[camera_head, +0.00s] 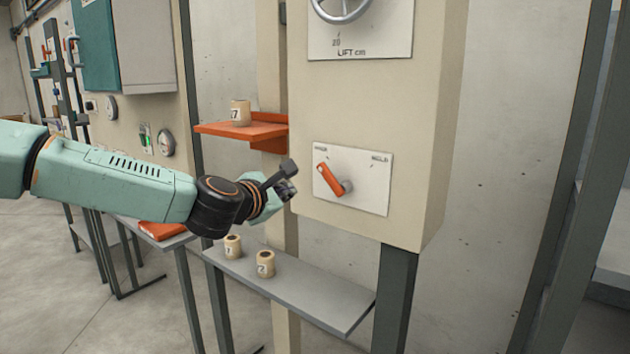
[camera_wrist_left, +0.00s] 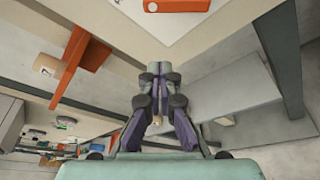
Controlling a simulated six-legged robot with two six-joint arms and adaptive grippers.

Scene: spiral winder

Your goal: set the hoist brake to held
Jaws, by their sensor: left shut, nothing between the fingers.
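The hoist brake is an orange lever (camera_head: 329,179) on a white plate (camera_head: 372,193) on the front of the beige cabinet. The lever tilts up to the left, toward the left label, away from the "HELD" label (camera_head: 380,158) at the right. In the left wrist view the lever (camera_wrist_left: 176,5) shows only in part at the top edge. My left gripper (camera_head: 290,179) is just left of the plate, apart from the lever. In the left wrist view its fingers (camera_wrist_left: 155,68) are together and empty. My right gripper is not in view.
An orange shelf (camera_head: 225,129) with a numbered beige cylinder (camera_head: 240,113) juts out left of the cabinet. Below, a grey shelf (camera_head: 320,306) holds two more cylinders (camera_head: 265,264). A handwheel (camera_head: 340,8) with a "LIFT cm" plate is above the lever. The space right of the cabinet's front is free.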

